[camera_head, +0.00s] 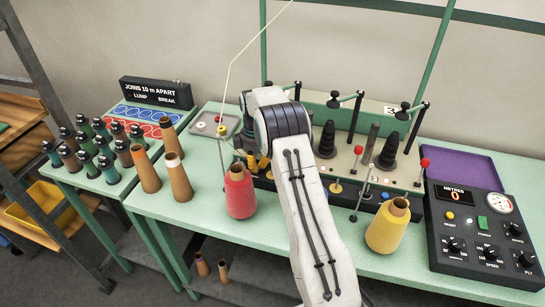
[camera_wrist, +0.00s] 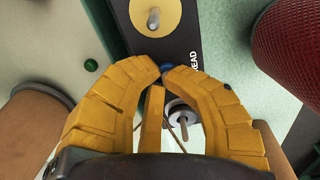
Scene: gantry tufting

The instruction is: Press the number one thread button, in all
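In the wrist view my gripper (camera_wrist: 164,72) has its two yellow fingers curved in, their tips together with nothing seen held between them. In the head view my arm covers much of this panel, and yellow finger parts (camera_head: 264,163) show just left of the arm.
A red cone (camera_head: 240,190) stands left of my arm and a yellow cone (camera_head: 388,226) right of it. Brown cones (camera_head: 178,177) stand further left. Posts with black tensioners (camera_head: 389,150) rise behind. A black metre box (camera_head: 482,238) is at the right.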

